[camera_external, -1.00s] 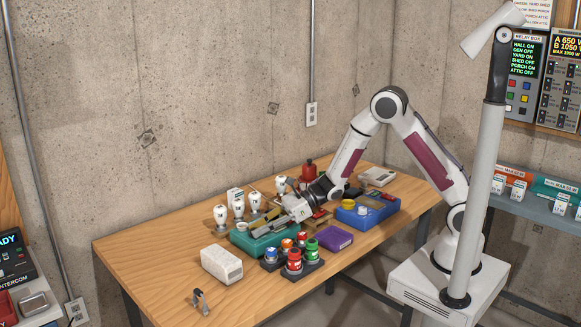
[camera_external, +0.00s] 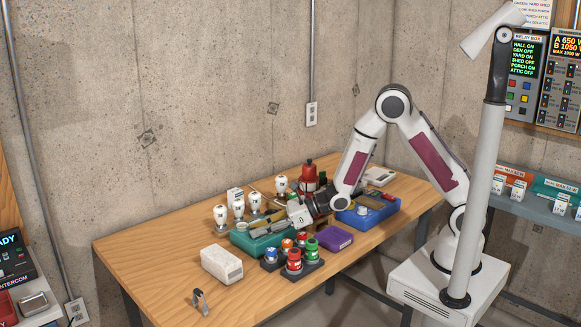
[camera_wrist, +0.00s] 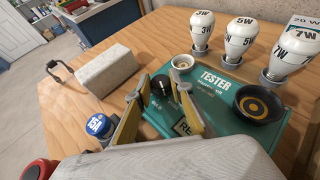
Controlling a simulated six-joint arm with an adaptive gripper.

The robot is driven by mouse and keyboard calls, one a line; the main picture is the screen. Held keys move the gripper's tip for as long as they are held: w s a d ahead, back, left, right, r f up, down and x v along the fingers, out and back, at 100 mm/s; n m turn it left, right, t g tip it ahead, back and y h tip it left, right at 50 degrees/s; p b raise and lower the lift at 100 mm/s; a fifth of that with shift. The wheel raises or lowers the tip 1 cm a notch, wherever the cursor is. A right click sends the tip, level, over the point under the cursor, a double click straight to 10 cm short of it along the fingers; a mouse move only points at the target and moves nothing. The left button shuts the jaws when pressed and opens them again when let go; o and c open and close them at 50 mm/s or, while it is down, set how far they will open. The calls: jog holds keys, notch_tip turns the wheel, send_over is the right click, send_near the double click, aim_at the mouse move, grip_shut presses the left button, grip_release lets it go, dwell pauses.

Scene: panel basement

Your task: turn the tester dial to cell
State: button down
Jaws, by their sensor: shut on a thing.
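The tester (camera_wrist: 218,88) is a teal box with "TESTER" printed on its top, and it also shows on the bench in the external view (camera_external: 250,243). Its black dial (camera_wrist: 160,88) stands between the two yellow-edged fingers of my gripper (camera_wrist: 159,78). My gripper is shut on this dial, though the fingers partly hide it and its label. The dial's pointer setting cannot be read. In the external view my gripper (camera_external: 299,214) is over the right part of the tester and hides the dial. A white round socket (camera_wrist: 182,62) and a black cup with a yellow ring (camera_wrist: 259,104) are on the tester.
White bulbs (camera_wrist: 241,35) stand behind the tester. A pale block (camera_wrist: 107,70) lies to its left.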

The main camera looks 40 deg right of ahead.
jog(key=shift+r, duration=0.1)
dwell(0.3)
jog(key=c, duration=2)
grip_release()
jog(key=shift+a, duration=0.1)
jog(key=shift+c, duration=0.2)
jog(key=shift+s+d+r, duration=0.1)
jog(key=shift+s+d, duration=0.1)
jog(key=shift+d, duration=0.2)
jog(key=v, duration=1.1)
